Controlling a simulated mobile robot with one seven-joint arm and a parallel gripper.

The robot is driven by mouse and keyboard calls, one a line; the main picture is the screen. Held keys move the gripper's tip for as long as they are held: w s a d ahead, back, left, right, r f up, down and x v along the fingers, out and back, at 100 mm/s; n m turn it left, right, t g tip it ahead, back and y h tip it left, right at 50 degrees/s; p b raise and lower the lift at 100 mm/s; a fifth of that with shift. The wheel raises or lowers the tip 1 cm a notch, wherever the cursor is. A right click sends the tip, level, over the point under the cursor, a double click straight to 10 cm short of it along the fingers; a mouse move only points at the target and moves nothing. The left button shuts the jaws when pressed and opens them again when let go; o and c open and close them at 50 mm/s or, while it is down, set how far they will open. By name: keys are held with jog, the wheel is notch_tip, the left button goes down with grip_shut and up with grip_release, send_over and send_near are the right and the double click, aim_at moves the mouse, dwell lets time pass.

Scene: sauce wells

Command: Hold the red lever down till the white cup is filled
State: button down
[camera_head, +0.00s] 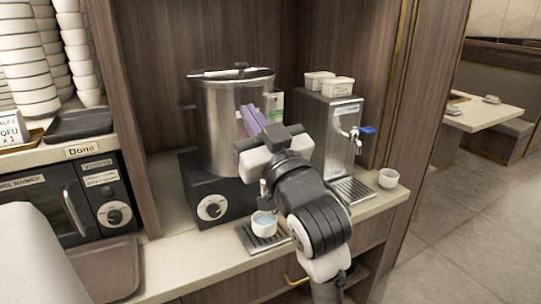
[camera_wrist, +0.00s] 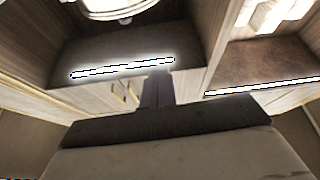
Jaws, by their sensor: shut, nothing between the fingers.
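My gripper (camera_head: 250,120) is in front of the large steel urn (camera_head: 217,120), its purplish fingers pointing up and together. The fingers also show as a dark, closed pair in the wrist view (camera_wrist: 157,90), with nothing seen between them. No red lever shows in either view; my gripper and arm cover the urn's lower right front. A white cup (camera_head: 264,232) stands upright on the left drip tray (camera_head: 245,236), below my wrist. Pale bluish liquid shows inside it; the exact level is hard to tell.
A steel dispenser (camera_head: 327,120) with a blue-levered tap (camera_head: 366,130) stands to the right, above another drip tray (camera_head: 364,188). A second white cup (camera_head: 388,178) is at the counter's right end. A warmer (camera_head: 75,200) and stacked bowls (camera_head: 28,65) are at left.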

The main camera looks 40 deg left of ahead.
jog(key=w+d+f+m+g+h+p, duration=0.1)
jog(key=w+d+f+g+h, duration=0.1)
jog(key=w+d+f+h, duration=0.3)
jog(key=shift+w+d+f+h, duration=0.25)
jog(key=shift+w+f+h, duration=0.05)
jog(key=shift+f+h, duration=0.7)
jog(key=w+a+f+p, duration=0.3)
jog(key=a+f, duration=0.3)
jog(key=a, duration=0.3)
jog(key=shift+w+f+p, duration=0.15)
jog(key=shift+w+p, duration=0.2)
jog(key=shift+p, duration=0.4)
jog(key=shift+f, duration=0.1)
